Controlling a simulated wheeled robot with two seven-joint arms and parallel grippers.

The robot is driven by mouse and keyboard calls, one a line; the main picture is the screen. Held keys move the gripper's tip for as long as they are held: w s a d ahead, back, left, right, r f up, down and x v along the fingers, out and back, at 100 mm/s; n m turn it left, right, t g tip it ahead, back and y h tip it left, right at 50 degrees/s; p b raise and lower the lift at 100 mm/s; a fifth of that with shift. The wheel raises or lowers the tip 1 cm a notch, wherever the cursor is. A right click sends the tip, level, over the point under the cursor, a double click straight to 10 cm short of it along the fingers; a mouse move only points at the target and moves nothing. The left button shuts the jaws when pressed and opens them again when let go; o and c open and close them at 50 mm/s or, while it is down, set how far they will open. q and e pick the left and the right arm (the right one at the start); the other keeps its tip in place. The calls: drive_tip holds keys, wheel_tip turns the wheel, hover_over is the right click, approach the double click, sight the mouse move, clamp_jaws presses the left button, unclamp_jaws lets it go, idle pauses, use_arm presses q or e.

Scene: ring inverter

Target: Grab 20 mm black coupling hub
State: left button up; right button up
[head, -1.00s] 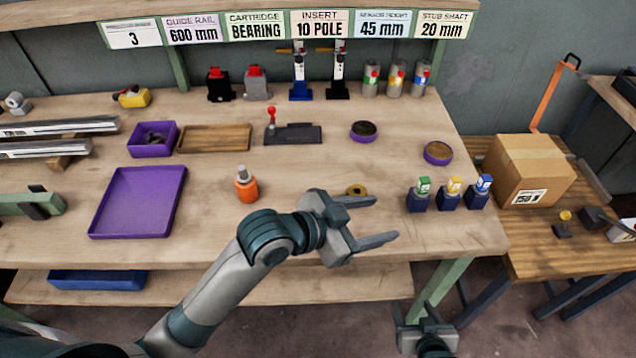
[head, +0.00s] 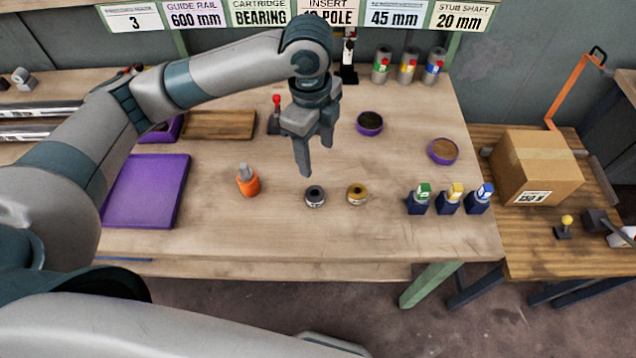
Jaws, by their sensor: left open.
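A small dark, ring-shaped hub (head: 315,196) with a hole in its top sits on the workbench, left of a similar brass-coloured ring (head: 357,193). It matches the black coupling hub, but its size cannot be read. My left gripper (head: 317,160) points down with its two fingers apart and empty. It hangs above the bench, and its fingertips show just behind the dark hub in the head view, not touching it. My right gripper is out of view.
An orange bottle (head: 247,181) stands left of the hub. Small dark blue holders with green, yellow and blue tops (head: 449,202) stand to the right. A purple tray (head: 146,190) lies at left. Two round purple dishes (head: 369,123) (head: 443,151) sit farther back. Front bench is clear.

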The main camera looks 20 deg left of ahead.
use_arm(q)
drive_tip(key=shift+w+a+r+y, duration=0.1)
drive_tip(key=shift+a+r+y, duration=0.2)
drive_tip(key=shift+a+r, duration=0.3)
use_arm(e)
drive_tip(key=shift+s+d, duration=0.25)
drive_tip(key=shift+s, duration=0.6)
use_arm(q)
drive_tip(key=shift+f, duration=0.15)
drive_tip(key=p, duration=0.3)
hover_over(312, 190)
drive_tip(key=f, duration=1.2)
drive_tip(key=shift+s+f, duration=0.1)
drive_tip(key=shift+s, duration=0.2)
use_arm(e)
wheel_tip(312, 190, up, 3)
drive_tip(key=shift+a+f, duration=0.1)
use_arm(q)
drive_tip(key=shift+d+f+p, duration=0.1)
drive_tip(key=shift+f+p, duration=0.45)
wheel_tip(312, 190, down, 3)
drive_tip(key=shift+f+p, duration=0.1)
drive_tip(key=shift+p, duration=0.5)
drive_tip(key=shift+f, duration=0.45)
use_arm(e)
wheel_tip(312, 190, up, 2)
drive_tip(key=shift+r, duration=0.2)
